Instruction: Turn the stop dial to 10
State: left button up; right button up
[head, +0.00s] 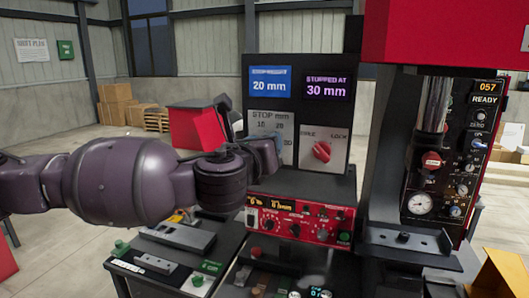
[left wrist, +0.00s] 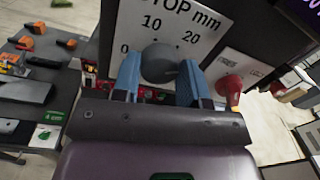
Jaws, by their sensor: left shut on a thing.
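The stop dial (left wrist: 158,63) is a round dark-grey knob on a white plate (left wrist: 185,22) marked "STOP mm", with 0, 10 and 20 showing in the left wrist view. My left gripper (left wrist: 160,80) is shut on the dial, one blue finger on each side. Its pointer is hidden, so I cannot tell where it points. In the head view the left gripper (head: 264,152) covers the dial in front of the plate (head: 272,122). A blue display (head: 269,82) reads "STOP HEIGHT 20 mm". A purple-lettered display (head: 326,86) reads "STOPPED AT 30 mm". My right gripper is not in view.
A red knob (head: 321,151) near the word "LOCK" sits right of the plate; it also shows close to the right finger in the left wrist view (left wrist: 229,88). A red control panel (head: 299,222) is below. A press column (head: 434,106) and its gauge panel stand at right.

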pick_arm(q)
jog(key=shift+f+n+t+y+p, duration=0.15)
jog(key=shift+n+y, duration=0.1)
jog(key=shift+n, duration=2.95)
jog(key=shift+f+n+t+y+p, duration=0.1)
jog(key=shift+n+y, duration=0.1)
jog(key=shift+n, duration=3)
jog(key=shift+f+n+t+y+p, duration=0.15)
jog(key=shift+n+y, duration=0.1)
jog(key=shift+n, duration=2.95)
jog(key=shift+r, duration=0.1)
jog(key=o, duration=0.9)
jog(key=shift+s+a, duration=0.1)
jog(key=b+v, duration=0.1)
jog(key=v, duration=0.9)
jog(key=shift+s+a, duration=0.1)
jog(key=shift+s, duration=0.15)
jog(key=shift+n, duration=0.3)
